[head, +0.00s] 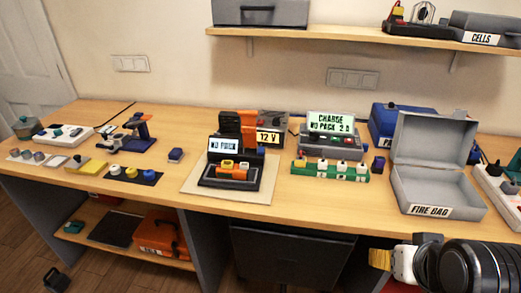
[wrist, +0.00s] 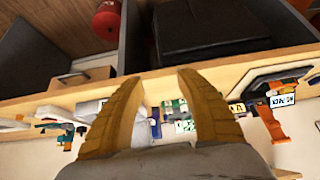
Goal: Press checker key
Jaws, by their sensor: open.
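In the head view my gripper (head: 380,259) is at the lower right, in front of the bench and well apart from the device.
A charger with a "CHARGE" screen (head: 331,123) stands right of the device, behind a green strip (head: 330,170). An open grey fire bag case (head: 436,185) is further right. A 12 V unit (head: 270,138) stands behind. Small tools and parts fill the bench's left.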

